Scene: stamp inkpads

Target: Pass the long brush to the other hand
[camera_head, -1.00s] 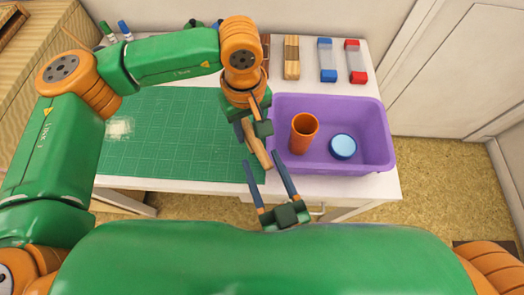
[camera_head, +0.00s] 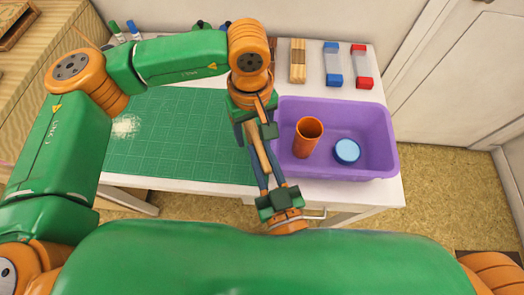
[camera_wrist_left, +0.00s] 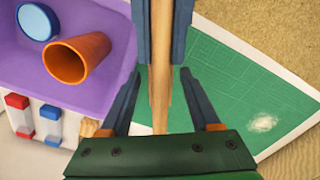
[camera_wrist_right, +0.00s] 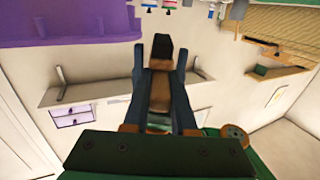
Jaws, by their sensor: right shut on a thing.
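The long brush (camera_head: 259,152) has a pale wooden handle and lies in line with both grippers near the mat's right front. My right gripper (camera_head: 263,166) comes from the front and is shut on the brush; its fingers also flank the brush (camera_wrist_right: 160,88) in the right wrist view, where a dark end shows. My left gripper (camera_head: 256,136) is above the mat's right edge. In the left wrist view its fingers (camera_wrist_left: 160,74) stand apart with the brush handle (camera_wrist_left: 161,95) between them and gaps on both sides.
A purple bin (camera_head: 385,150) holds an orange cup (camera_head: 307,138) and a blue round lid (camera_head: 346,151) just right of the grippers. The green mat (camera_head: 180,140) is clear except for a pale crumbly patch (camera_head: 126,126). Blue (camera_head: 333,64) and red (camera_head: 361,66) blocks stand behind the bin.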

